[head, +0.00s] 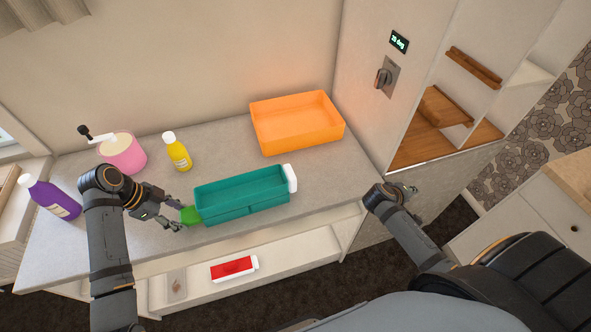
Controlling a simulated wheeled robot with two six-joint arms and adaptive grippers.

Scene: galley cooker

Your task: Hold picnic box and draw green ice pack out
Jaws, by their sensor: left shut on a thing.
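The teal picnic box (243,208) is an open, long box with a white piece (291,178) at its right end. It sits near the front edge of the counter. The green ice pack (190,216) shows at the box's left end, and I cannot tell how much of it is inside. My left gripper (179,213) is shut on the green ice pack from the left. My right gripper (408,189) is off the counter's right end, well apart from the picnic box. It is too small and turned away to tell whether it is open.
An orange tray (297,140) stands behind the picnic box. A yellow bottle (178,154), a pink pot (124,155) with a crank and a purple bottle (50,198) stand at the left. A red box (233,268) lies on the shelf below. A tall cabinet (375,120) borders the right.

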